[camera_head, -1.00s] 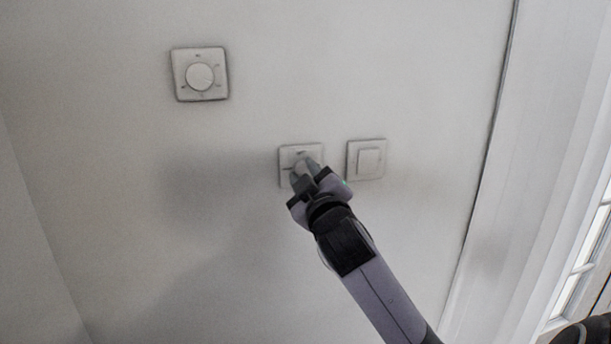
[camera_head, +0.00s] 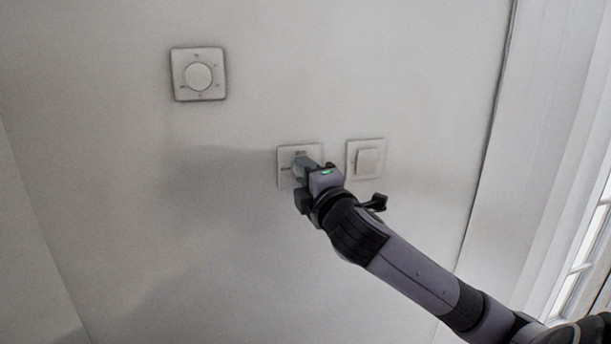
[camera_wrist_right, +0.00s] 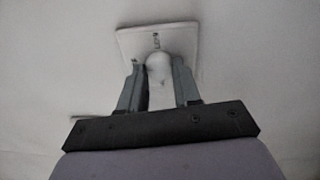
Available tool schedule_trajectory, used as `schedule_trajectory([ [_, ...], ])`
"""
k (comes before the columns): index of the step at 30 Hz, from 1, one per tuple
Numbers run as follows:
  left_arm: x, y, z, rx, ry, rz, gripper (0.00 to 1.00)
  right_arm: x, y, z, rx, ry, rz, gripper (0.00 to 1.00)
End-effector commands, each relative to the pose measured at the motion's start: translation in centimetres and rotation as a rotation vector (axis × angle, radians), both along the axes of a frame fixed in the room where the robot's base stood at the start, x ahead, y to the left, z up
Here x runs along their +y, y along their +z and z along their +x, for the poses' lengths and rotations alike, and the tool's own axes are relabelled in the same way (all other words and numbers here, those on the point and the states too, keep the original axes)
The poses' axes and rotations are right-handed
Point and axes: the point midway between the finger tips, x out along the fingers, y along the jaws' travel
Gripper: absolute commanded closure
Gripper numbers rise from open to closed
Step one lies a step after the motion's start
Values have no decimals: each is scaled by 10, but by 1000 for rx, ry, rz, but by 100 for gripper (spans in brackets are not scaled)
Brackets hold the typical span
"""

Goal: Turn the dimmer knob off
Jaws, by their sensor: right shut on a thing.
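The dimmer is a white square plate (camera_head: 284,158) on the wall, left of the rocker switch, partly hidden behind my right gripper (camera_head: 301,170). In the right wrist view the plate (camera_wrist_right: 188,38) shows tilted, with small dark marks. Its round white knob (camera_wrist_right: 159,66) sits between the two grey fingers of my right gripper (camera_wrist_right: 160,72). The fingers are shut on the knob, one on each side. How far the knob is turned is hard to read. My left gripper is in neither view.
A white rocker switch (camera_head: 368,158) is on the wall just right of the dimmer. A larger thermostat-like dial (camera_head: 198,75) is up and to the left. A white door or window frame (camera_head: 545,170) stands at the right. The wall at left is bare.

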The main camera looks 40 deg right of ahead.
Motion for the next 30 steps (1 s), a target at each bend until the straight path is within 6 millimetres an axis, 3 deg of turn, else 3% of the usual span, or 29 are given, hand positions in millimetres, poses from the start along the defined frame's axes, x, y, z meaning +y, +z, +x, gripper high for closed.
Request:
schedule_trajectory([
  [9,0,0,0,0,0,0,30,0,-1,0,63,1,-109,98],
  [26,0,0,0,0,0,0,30,0,-1,0,75,2,-131,98],
  [27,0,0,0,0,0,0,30,0,-1,0,75,2,-131,55],
  [28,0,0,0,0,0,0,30,0,-1,0,75,2,-131,45],
  [30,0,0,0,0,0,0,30,0,-1,0,73,1,-130,42],
])
